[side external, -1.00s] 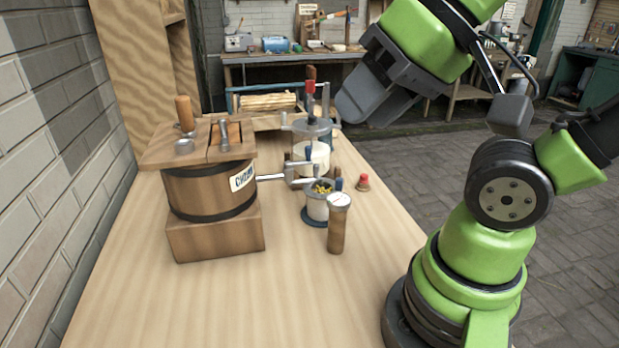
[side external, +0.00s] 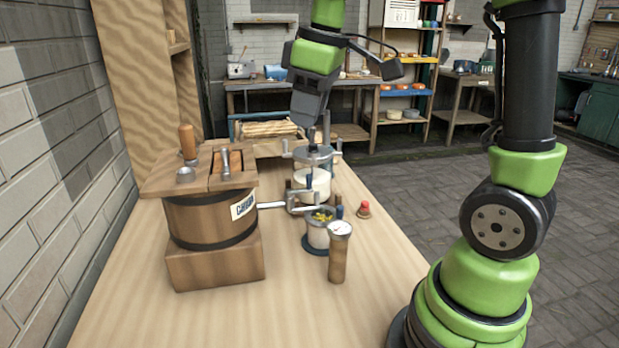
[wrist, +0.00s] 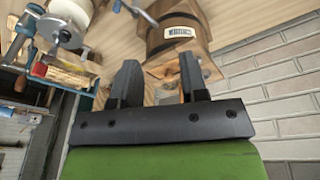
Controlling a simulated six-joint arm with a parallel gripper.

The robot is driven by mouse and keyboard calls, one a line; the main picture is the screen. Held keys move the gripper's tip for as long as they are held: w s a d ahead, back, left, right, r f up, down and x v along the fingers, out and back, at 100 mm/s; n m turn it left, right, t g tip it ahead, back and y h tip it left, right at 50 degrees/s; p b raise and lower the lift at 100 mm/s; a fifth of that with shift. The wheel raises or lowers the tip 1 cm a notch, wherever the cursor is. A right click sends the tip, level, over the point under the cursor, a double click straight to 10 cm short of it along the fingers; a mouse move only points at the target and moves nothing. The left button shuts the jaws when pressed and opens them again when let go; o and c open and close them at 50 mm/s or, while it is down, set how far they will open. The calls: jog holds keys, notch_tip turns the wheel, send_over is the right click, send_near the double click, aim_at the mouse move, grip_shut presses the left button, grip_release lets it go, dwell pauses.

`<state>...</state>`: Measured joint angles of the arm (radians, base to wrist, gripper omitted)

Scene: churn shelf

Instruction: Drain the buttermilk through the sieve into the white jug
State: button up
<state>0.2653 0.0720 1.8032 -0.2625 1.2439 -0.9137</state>
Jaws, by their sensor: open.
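The wooden churn (side external: 210,205) with dark bands and a label stands on a wooden block at left; it also shows in the wrist view (wrist: 178,42). A metal spout (side external: 272,205) runs right from it towards a grey cup (side external: 319,232) with yellow bits, perhaps the sieve. A white cylindrical vessel (side external: 313,184), perhaps the white jug, stands behind it under a grey metal top (side external: 312,155). My gripper (side external: 309,125) points down above that metal top in the side view. In the wrist view its fingers (wrist: 160,80) are apart with nothing between them.
A wooden cylinder with a dial (side external: 338,252) stands in front of the cup. A small red-topped piece (side external: 363,209) lies to its right. A blue rack with pale rolls (side external: 268,128) is behind. The brick wall (side external: 50,190) borders the left. The front tabletop is clear.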

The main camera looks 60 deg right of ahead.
aim_at(310, 176)
jog(key=w+d+f+n+g, duration=0.1)
jog(key=d+f, duration=0.1)
jog(key=w+d+f+n+g, duration=0.1)
jog(key=w+d+f, duration=0.1)
jog(key=d, duration=0.1)
jog(key=w+d+f+n, duration=0.1)
jog(key=d+f, duration=0.1)
jog(key=shift+w+d+f+n+g, duration=0.1)
jog(key=shift+w+d+n+g, duration=0.1)
jog(key=shift+w+n+g, duration=0.15)
notch_tip(310, 176, down, 10)
jog(key=shift+s+r, duration=0.1)
grip_shut()
